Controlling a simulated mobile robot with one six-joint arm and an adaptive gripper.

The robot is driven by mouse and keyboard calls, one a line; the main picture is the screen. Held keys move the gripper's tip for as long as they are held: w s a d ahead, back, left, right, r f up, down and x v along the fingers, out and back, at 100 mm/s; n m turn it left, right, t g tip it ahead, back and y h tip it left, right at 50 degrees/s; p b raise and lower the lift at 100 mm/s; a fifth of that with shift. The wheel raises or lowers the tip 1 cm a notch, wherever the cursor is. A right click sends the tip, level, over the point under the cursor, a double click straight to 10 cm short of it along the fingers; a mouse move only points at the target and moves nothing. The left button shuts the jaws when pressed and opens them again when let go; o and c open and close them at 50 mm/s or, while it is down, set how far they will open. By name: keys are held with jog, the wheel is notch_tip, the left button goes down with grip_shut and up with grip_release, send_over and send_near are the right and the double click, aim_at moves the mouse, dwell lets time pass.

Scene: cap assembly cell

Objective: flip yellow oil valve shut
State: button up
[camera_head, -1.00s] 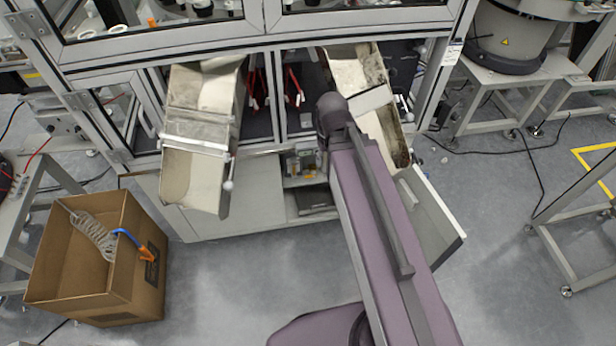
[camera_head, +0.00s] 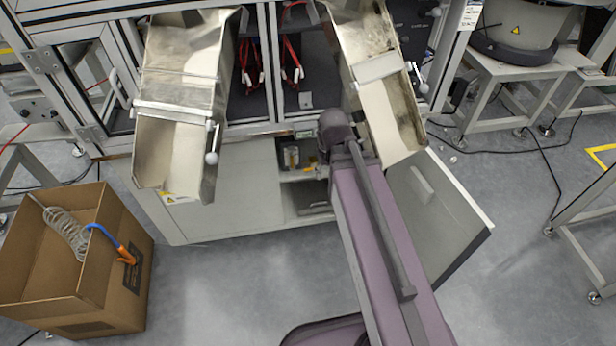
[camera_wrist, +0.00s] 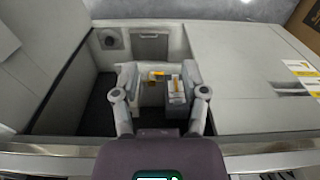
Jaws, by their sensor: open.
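In the wrist view, my gripper (camera_wrist: 159,86) is open, its two grey fingers reaching over a recessed cabinet compartment. Between the fingers, deeper in, are small pale fittings (camera_wrist: 177,92) with yellow parts. One yellow piece (camera_wrist: 157,73) lies flat across; another yellow strip stands upright on the block to its right. I cannot tell which one is the valve handle or how it is set. No contact with the fingers is visible. In the head view, the fittings (camera_head: 291,156) show in the open compartment, left of my arm's end; my gripper is hidden there.
The compartment lies between two metal chutes, left (camera_head: 181,95) and right (camera_head: 385,105). An open cabinet door (camera_head: 440,210) hangs at the right, close to my arm. A cardboard box (camera_head: 127,285) with a coiled hose stands at the left. The floor in front is clear.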

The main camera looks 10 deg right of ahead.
jog(key=w+d+f+n+y+b, duration=0.1)
jog(key=w+f+n+b, duration=0.15)
jog(key=f+b, duration=0.55)
jog(key=w+d+f+n+b, duration=0.15)
jog(key=w+f+b, duration=0.25)
jog(key=f+b, duration=0.45)
jog(key=w+d+f+n+t+y+b, duration=0.1)
jog(key=w+d+f+n+b, duration=0.2)
jog(key=w+n, duration=0.4)
jog(key=w+d+f+n+y+b, duration=0.2)
jog(key=w+d+f+n+b, duration=0.2)
jog(key=w+d+n+b, duration=0.1)
jog(key=shift+w+d+f+n+t, duration=0.3)
jog(key=shift+w+d+n+t, duration=0.1)
jog(key=shift+w+d+n, duration=0.75)
jog(key=shift+w+a+m, duration=0.2)
jog(key=shift+m, duration=0.05)
send_near(307, 169)
jog(key=x, duration=0.4)
jog(key=shift+w+f+b, duration=0.1)
jog(key=shift+f+b, duration=0.25)
jog(key=shift+f, duration=0.05)
jog(key=shift+b+x, duration=1.9)
jog(key=shift+x, duration=0.2)
